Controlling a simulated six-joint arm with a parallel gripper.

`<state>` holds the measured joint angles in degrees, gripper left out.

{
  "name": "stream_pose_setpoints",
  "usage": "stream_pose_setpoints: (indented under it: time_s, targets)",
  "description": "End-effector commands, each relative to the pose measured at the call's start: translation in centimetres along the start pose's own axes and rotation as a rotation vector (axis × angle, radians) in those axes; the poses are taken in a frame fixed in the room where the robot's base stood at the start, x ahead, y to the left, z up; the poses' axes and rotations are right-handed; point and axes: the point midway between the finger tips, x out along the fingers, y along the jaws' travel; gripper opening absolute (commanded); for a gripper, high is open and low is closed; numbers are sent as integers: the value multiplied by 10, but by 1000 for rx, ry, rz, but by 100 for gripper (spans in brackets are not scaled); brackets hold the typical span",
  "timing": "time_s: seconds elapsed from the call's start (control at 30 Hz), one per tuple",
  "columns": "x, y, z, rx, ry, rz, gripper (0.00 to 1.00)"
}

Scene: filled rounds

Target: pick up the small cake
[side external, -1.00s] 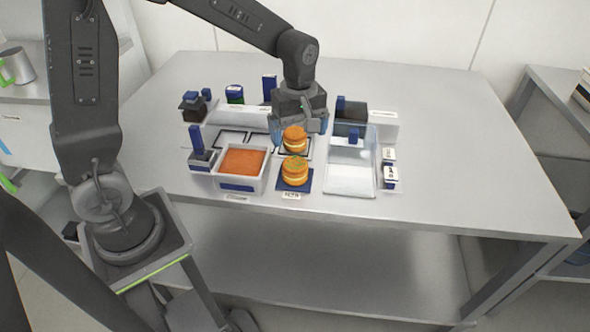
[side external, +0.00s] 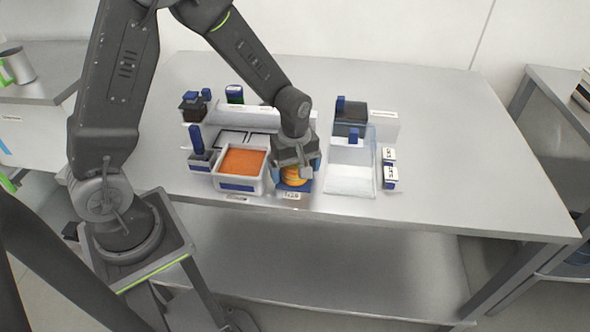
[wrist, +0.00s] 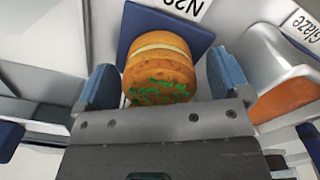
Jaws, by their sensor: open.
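A small round cake (side external: 294,178) with an orange-brown top, a pale filling layer and green sprinkles sits on a dark blue square mat (wrist: 131,33). In the wrist view the cake (wrist: 160,62) lies between the two blue fingers of my gripper (wrist: 163,86), with a gap on the right and a narrower one on the left. My gripper (side external: 295,170) is open and low around the cake in the side view, hiding much of it. A second, similar cake seen earlier behind this one is now hidden by my arm.
A white tub (side external: 218,181) with orange filling stands close left of my gripper. A clear tray (side external: 350,182) stands to the right, with small labelled blocks (side external: 390,176) beyond it. The table's front and far right are clear.

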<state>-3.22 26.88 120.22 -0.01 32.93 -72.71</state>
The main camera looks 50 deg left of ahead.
Motion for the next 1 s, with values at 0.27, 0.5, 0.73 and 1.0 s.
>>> stream_pose_setpoints:
  time_s: [0.27,0.5,0.73,1.0]
  targets:
    - [0,0,0,0,0,1,82]
    - [-1,0,0,0,0,1,58]
    - [-1,0,0,0,0,1,55]
    - [-12,1,0,0,1,4,55]
